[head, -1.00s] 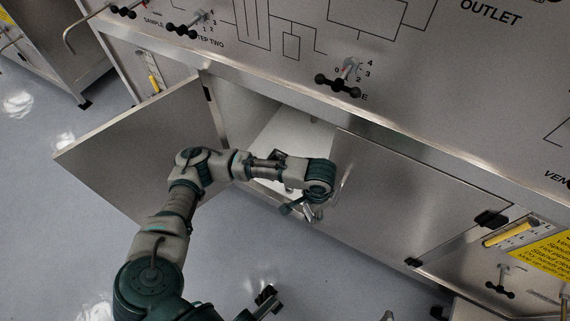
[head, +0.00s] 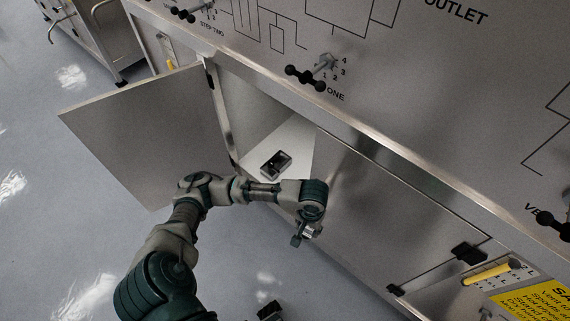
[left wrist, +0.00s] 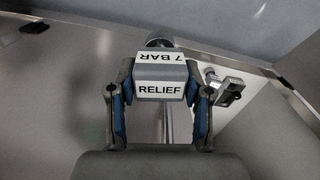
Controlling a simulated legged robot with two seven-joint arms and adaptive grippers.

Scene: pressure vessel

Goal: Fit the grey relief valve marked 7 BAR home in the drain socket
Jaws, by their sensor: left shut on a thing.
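The grey relief valve (left wrist: 162,80) is between the two fingers of my left gripper (left wrist: 160,108) in the left wrist view. RELIEF reads upright on its near face, and 7 BAR reads upside down above. A round metal end shows beyond it. In the head view my left gripper (head: 307,234) is in front of the cabinet opening, and the valve there is small and partly hidden. A dark fingertip at the bottom edge may be my right gripper (head: 270,311).
The cabinet's left door (head: 150,135) stands open. The right panel (head: 390,215) is closed. Its frame edges and the steel ledge (head: 340,128) above border the opening. A handled valve knob (head: 306,77) sticks out of the front panel.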

